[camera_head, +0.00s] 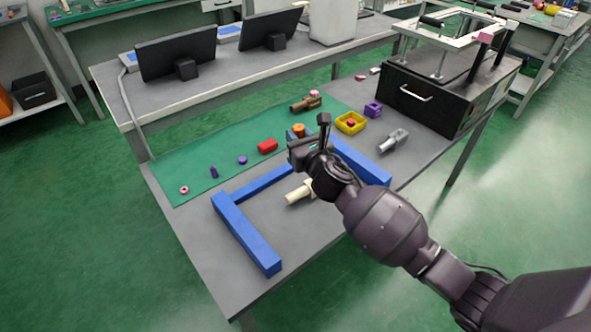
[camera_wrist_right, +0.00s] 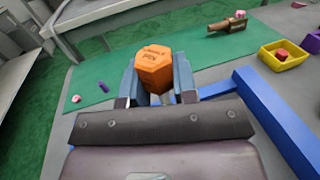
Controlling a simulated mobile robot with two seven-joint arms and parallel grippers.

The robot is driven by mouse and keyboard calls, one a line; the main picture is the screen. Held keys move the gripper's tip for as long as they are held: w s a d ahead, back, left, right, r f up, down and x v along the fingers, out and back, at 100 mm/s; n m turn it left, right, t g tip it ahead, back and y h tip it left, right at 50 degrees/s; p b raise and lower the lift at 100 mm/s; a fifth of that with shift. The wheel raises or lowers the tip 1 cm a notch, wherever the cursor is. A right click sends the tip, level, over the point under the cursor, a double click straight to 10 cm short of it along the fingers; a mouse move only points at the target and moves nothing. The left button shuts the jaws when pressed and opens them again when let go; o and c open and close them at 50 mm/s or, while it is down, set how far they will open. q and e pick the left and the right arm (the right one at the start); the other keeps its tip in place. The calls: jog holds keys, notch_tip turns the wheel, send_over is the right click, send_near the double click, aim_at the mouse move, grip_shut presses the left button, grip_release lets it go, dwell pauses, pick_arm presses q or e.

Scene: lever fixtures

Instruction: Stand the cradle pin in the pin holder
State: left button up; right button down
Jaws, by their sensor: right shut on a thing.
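My right gripper (camera_head: 300,138) is above the grey table and shut on an orange six-sided piece (camera_wrist_right: 154,72). Its top carries dark lettering that seems to end in "PIN", so I take it for the cradle pin. In the right wrist view, the blue-grey fingers flank it on both sides. Its lower part is hidden by the gripper. No thing in view is clearly marked as the pin holder. A small purple box-like piece (camera_head: 373,109) with an opening stands right of a yellow tray (camera_head: 342,129) holding a red piece. My left gripper is out of view.
A blue frame (camera_head: 245,235) lies on the grey table with a beige piece (camera_head: 297,195) inside it. A red block (camera_head: 268,146), small purple pieces and a brown piece (camera_head: 300,105) are on the green mat (camera_head: 205,157). A grey piece (camera_head: 392,141) and black drawer box (camera_head: 425,98) are at right.

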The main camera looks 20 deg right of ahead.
notch_tip(320, 180, down, 10)
jog(key=b, duration=0.4)
jog(key=shift+s+f, duration=0.1)
jog(key=shift+f, duration=0.5)
jog(key=shift+r, duration=0.4)
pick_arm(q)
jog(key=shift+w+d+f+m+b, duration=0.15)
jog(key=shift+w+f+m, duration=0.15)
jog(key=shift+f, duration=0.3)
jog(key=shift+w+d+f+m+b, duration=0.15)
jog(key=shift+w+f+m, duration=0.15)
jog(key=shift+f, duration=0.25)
pick_arm(e)
jog(key=shift+f, duration=0.5)
jog(key=shift+f, duration=0.2)
